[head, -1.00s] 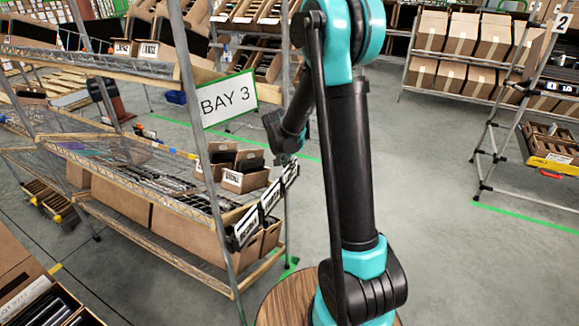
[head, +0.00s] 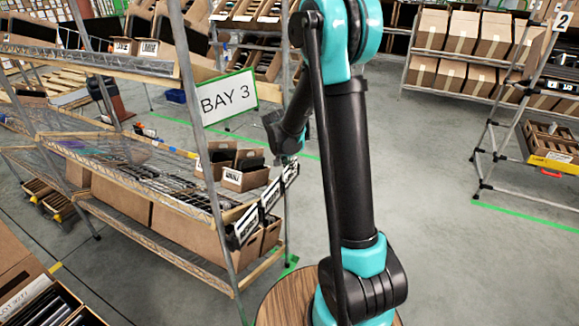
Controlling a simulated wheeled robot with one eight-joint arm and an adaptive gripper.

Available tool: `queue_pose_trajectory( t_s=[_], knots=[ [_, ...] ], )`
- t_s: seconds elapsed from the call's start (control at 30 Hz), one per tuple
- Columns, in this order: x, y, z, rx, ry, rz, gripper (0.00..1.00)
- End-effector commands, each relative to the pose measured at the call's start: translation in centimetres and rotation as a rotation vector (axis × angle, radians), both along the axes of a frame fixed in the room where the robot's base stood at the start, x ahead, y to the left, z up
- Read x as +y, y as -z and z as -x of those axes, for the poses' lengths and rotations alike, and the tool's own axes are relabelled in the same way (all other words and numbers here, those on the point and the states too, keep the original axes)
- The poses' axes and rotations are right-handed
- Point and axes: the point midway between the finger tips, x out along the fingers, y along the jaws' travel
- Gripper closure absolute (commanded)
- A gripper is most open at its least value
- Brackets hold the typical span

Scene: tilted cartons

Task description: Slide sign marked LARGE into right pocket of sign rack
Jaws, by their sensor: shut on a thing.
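My gripper (head: 288,157) is at the low end of my arm, beside the right end of the tilted shelf. It is small and dark, and its fingertips are hard to make out. It is shut on a white sign (head: 291,173) with dark lettering too small to read for certain. This sign is near the right end of a row along the shelf's front edge. Two more white signs, a left one (head: 246,226) and a middle one (head: 270,196), stand in that row. I cannot make out the rack's pockets or whether the held sign is inside one.
Open cartons with dark contents, one of them labelled (head: 244,178), stand on the shelf behind the signs. A metal upright (head: 205,165) and a BAY 3 board (head: 228,98) are close by. Grey floor (head: 440,200) is clear to the right.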

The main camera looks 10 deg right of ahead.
Motion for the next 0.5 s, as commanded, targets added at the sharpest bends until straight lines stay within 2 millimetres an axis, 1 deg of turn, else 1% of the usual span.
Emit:
queue_pose_trajectory(
  t_s=[0.13, 0.17, 0.33, 0.5],
  knots=[
    [-0.01, 0.0, -0.01, 0.0, 0.0, 0.0, 1.0],
    [-0.01, 0.0, -0.01, 0.0, 0.0, 0.0, 0.9],
    [0.0, 0.0, -0.01, 0.0, 0.0, 0.0, 0.69],
    [0.0, 0.0, -0.01, 0.0, 0.0, 0.0, 0.68]
  ],
)
